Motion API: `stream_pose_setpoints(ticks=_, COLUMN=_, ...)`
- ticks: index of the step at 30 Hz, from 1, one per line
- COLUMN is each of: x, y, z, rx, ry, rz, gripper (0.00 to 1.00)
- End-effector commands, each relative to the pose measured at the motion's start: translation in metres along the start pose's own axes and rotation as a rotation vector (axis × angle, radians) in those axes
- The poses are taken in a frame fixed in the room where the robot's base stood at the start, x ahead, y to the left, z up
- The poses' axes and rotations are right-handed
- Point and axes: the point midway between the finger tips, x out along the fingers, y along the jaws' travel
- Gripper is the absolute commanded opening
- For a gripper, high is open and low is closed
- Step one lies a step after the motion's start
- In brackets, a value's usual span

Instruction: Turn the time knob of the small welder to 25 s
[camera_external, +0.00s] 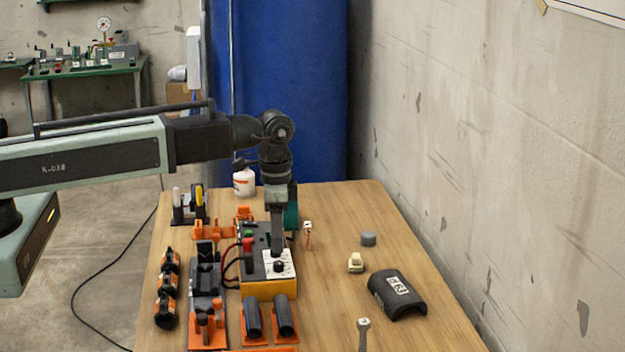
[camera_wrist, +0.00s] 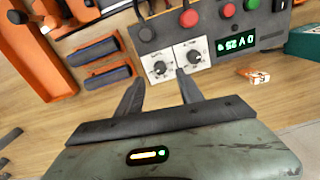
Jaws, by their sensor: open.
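The small welder (camera_external: 268,290) stands on the table, an orange box with a dark top. Its two black knobs sit on white dial plates in the wrist view: a left knob (camera_wrist: 160,68) and a right knob (camera_wrist: 194,56). The labels are too small to tell which is the time knob. A green display (camera_wrist: 236,41) is lit, its characters upside down. My gripper (camera_wrist: 161,78) is open and empty, pointing down over the dial panel. Its fingertips appear on either side of the left knob; contact cannot be told. In the external view my gripper (camera_external: 277,252) partly hides the panel.
Red and green buttons (camera_wrist: 189,17) and cable plugs sit beside the dials. Orange pipe holders with black pipes (camera_external: 285,315) stand in front of the welder. The table's far right is mostly clear.

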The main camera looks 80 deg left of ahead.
Motion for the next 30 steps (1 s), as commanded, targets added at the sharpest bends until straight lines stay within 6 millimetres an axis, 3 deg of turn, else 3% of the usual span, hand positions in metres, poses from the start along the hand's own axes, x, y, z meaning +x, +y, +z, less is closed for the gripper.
stream_pose_setpoints(ticks=1, x=0.018, y=0.000, z=0.000, rx=0.000, ry=0.000, rz=0.000, gripper=0.44)
stream_pose_setpoints(ticks=7, x=0.052, y=0.000, z=0.000, rx=0.001, ry=0.000, rz=0.000, gripper=0.44)
stream_pose_setpoints(ticks=11, x=0.061, y=0.000, z=0.000, rx=0.001, ry=0.000, rz=0.000, gripper=0.44)
stream_pose_setpoints(ticks=18, x=0.058, y=0.000, z=0.000, rx=0.002, ry=0.000, rz=0.000, gripper=0.44)
stream_pose_setpoints(ticks=23, x=0.058, y=0.000, z=0.000, rx=0.002, ry=0.000, rz=0.000, gripper=0.02)
stream_pose_setpoints(ticks=30, x=0.058, y=0.000, z=0.000, rx=-0.064, ry=0.000, rz=0.000, gripper=0.00)
